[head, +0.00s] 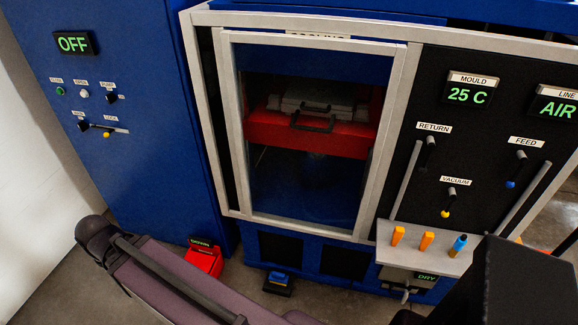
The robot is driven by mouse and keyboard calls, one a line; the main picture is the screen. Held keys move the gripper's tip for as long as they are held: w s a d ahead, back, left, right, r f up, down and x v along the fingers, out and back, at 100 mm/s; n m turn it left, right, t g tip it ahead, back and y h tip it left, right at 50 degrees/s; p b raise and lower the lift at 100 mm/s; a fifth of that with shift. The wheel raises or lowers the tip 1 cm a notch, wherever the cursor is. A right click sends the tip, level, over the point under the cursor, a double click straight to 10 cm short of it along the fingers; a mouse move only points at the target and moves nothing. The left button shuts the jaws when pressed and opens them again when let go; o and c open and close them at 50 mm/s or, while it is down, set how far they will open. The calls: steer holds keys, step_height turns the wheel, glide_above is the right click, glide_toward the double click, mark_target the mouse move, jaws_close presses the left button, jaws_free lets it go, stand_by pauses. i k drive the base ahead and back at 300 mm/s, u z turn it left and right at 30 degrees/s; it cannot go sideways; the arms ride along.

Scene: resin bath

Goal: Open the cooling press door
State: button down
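The cooling press door (234,130) is a grey-framed glass panel in the middle of the blue press, under a partly covered label ending in "OLING". It looks closed, though I cannot tell whether it is fully latched. Through the glass I see a red platen (265,130) with a grey mould (318,98) on it and a dark bar handle (312,122) at the front. I make out no separate handle on the door frame. My gripper is not in the head view.
Left is a blue cabinet (140,150) reading OFF. Right is a black panel (470,125) with several levers, above a grey shelf (440,258) holding orange and blue tools. A red pedal (204,261) and blue pedal (279,282) sit on the floor. Dark shapes block the lower corners.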

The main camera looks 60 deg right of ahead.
mark_target(228, 37)
steer(key=u, duration=0.25)
steer(key=i, duration=1.1)
steer(key=u, duration=0.1)
steer(key=k, duration=0.15)
steer(key=z, duration=3)
